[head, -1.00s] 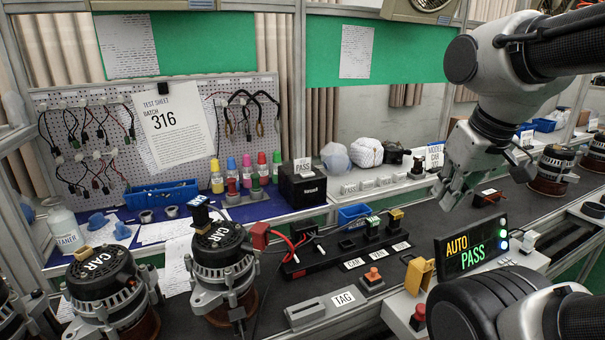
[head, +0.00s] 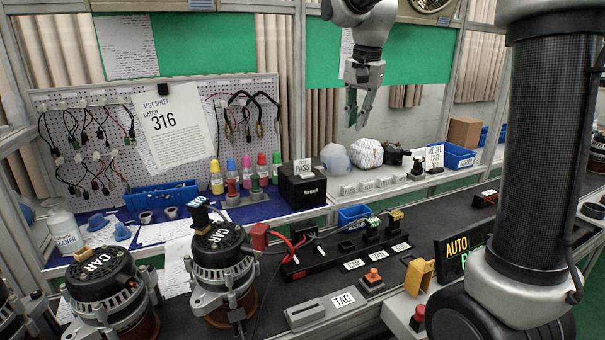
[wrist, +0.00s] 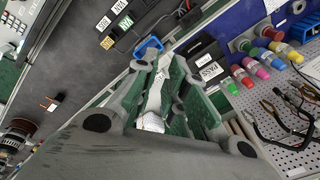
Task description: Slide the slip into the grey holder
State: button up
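A white slip marked PASS (head: 303,168) stands upright at the top of a small black box (head: 302,188) on the back bench. The slip also shows in the wrist view (wrist: 211,72). My gripper (head: 359,118) hangs fingers down, above and to the right of the black box, well apart from the slip. In the wrist view its fingers (wrist: 166,62) are spread with nothing seen between them.
Two alternators marked CAR (head: 222,262) stand left of the holder. A black connector strip (head: 350,254) with red cables lies behind it. A yellow block (head: 419,275) and a display (head: 462,252) are to the right. Coloured bottles (head: 247,172) stand left of the black box.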

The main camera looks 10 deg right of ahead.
jog(key=w+a+f+m+g, duration=0.1)
jog(key=w+a+f+m, duration=0.3)
jog(key=w, duration=0.7)
jog(key=m, duration=0.3)
send_over(302, 162)
notch_tip(302, 162, down, 7)
jog(key=shift+g, duration=0.4)
notch_tip(302, 162, down, 8)
jog(key=shift+w+r, duration=0.1)
jog(key=shift+w, duration=0.05)
jog(key=shift+d, duration=0.1)
grip_shut()
